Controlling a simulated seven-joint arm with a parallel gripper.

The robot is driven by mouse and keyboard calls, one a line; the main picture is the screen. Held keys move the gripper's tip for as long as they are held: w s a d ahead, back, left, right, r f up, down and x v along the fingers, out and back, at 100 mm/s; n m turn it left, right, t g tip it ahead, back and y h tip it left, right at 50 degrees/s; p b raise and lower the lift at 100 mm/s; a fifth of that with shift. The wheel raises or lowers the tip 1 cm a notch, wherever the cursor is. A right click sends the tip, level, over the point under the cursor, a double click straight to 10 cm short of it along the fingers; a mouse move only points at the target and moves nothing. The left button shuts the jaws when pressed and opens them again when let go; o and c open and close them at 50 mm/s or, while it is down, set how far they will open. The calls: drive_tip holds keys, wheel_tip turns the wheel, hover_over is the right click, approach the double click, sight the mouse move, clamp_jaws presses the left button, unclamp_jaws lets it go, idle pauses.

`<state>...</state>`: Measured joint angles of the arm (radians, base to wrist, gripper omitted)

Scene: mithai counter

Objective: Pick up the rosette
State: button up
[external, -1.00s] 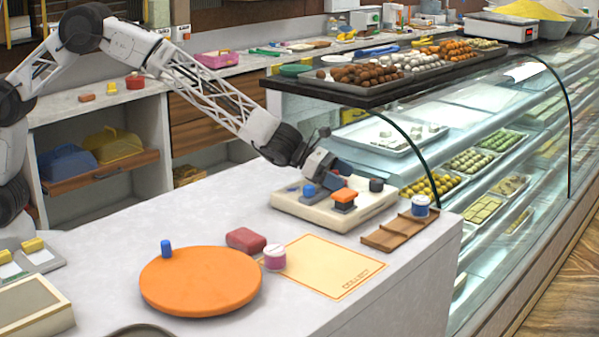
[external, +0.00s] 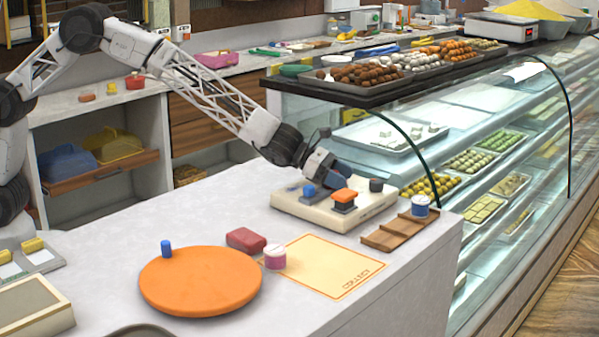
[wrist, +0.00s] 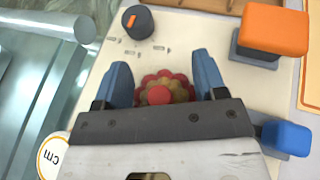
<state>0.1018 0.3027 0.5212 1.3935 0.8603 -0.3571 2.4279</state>
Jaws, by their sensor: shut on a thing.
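The rosette (wrist: 159,86), red and gold with scalloped petals and a round red centre, shows in the wrist view between the two blue fingers of my gripper (wrist: 162,72). The fingers are closed against its left and right sides. It is over the pale control panel (wrist: 185,35), and I cannot tell whether it still touches the surface. In the external view my gripper (external: 323,170) is low at the back of the panel (external: 290,210), and the rosette is hidden there.
Close by on the panel are an orange block-shaped button (external: 344,196), a blue button (external: 309,191) and a dark knob (external: 376,185). The glass case stands right.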

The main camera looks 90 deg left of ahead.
idle(0.3)
drive_tip(key=shift+r, duration=0.3)
clamp_jaws()
drive_tip(key=shift+r, duration=1.55)
drive_tip(key=shift+s, duration=0.35)
drive_tip(key=shift+s+a+r, duration=0.2)
drive_tip(key=shift+s+a, duration=0.2)
drive_tip(key=shift+s, duration=2.1)
drive_tip(key=shift+s+a+r, duration=0.25)
drive_tip(key=shift+s+a, duration=0.1)
drive_tip(key=shift+s, duration=2.2)
drive_tip(key=shift+s+a+r, duration=0.2)
drive_tip(key=shift+s+a, duration=0.2)
drive_tip(key=shift+s, duration=2.1)
